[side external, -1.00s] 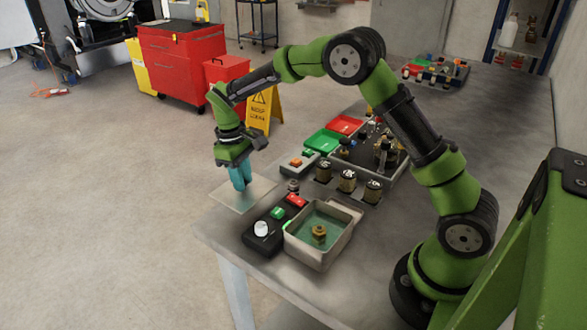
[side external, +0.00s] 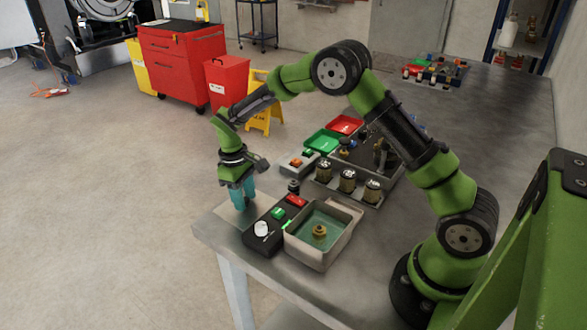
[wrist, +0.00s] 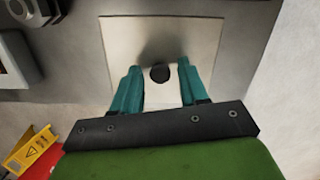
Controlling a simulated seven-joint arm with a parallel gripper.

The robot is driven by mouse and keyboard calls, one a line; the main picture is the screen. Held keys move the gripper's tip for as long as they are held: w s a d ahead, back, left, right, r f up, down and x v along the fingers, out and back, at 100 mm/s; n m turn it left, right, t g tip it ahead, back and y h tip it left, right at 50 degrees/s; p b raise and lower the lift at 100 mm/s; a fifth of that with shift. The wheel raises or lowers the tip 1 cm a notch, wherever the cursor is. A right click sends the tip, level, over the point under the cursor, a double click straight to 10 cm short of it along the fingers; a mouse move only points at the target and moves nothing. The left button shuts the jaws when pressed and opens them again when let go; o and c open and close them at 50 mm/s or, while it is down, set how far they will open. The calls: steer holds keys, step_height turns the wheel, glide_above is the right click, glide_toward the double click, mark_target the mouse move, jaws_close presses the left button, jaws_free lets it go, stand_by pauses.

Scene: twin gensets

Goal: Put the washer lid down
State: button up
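The washer lid, a thin pale square plate (wrist: 120,35) with a dark round knob (wrist: 159,73), appears to lie flat on the table in the wrist view. In the side view the lid (side external: 229,213) is a faint light patch at the table's near left corner, partly hidden by my fingers. My gripper (wrist: 158,92) has its teal fingers spread on both sides of the knob, with visible gaps to it. In the side view my gripper (side external: 243,203) points down over the lid. The washer tub (side external: 346,243) stands uncovered to the right, with green liquid and a brass part (side external: 320,231) inside.
A black control box (side external: 250,241) with a white knob and green and red buttons stands between lid and tub. Several jars (side external: 347,181) and green and red trays (side external: 322,141) lie behind. The table's left edge is close to the lid.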

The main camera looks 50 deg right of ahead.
steer(key=shift+o, duration=0.3)
steer(key=shift+r, duration=0.1)
step_height(320, 180, up, 12)
steer(key=w, duration=0.1)
step_height(320, 180, up, 8)
steer(key=m+t, duration=0.1)
steer(key=t, duration=0.1)
glide_above(256, 213)
steer(key=s+r+m+t+y, duration=0.2)
steer(key=s+m+t, duration=0.3)
steer(key=s, duration=1.5)
steer(key=shift+s+a+r+t, duration=0.2)
steer(key=shift+a+r+t, duration=0.25)
steer(key=shift+t, duration=0.35)
